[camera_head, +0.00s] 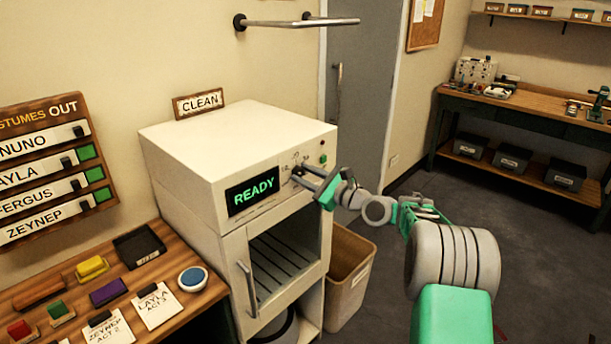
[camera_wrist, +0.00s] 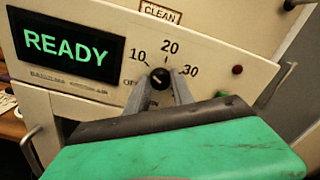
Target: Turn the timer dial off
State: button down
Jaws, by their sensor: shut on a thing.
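The timer dial (camera_wrist: 159,78) is a small black knob on the front panel of a white cabinet machine (camera_head: 205,135). Printed marks 10, 20, 30 and OFF, partly hidden, surround it in the wrist view. My gripper (camera_wrist: 160,82) has a finger on either side of the dial and is shut on it. The gripper also shows in the head view (camera_head: 302,174), reaching the panel from the right. The dial's pointer direction is too small to tell for sure. A black display (camera_head: 252,191) left of the dial reads READY in green.
The machine's glazed door (camera_head: 285,262) with a vertical handle is below the panel. A red lamp (camera_wrist: 237,70) and a green button lie right of the dial. A wooden table (camera_head: 60,285) with several small items stands left; a bin (camera_head: 350,275) stands right.

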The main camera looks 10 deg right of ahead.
jog(key=shift+n+b, duration=0.3)
jog(key=shift+n, duration=0.1)
jog(key=n+b, duration=0.2)
jog(key=shift+f+n, duration=0.15)
jog(key=shift+n, duration=0.15)
jog(key=n+b, duration=0.2)
jog(key=n, duration=0.1)
jog(key=shift+a+n+b, duration=0.1)
jog(key=shift+n+b, duration=0.25)
jog(key=shift+n, duration=0.05)
jog(key=n+b, duration=0.2)
jog(key=n, duration=0.1)
jog(key=shift+n+b, duration=0.8)
jog(key=c, duration=1.1)
grip_release()
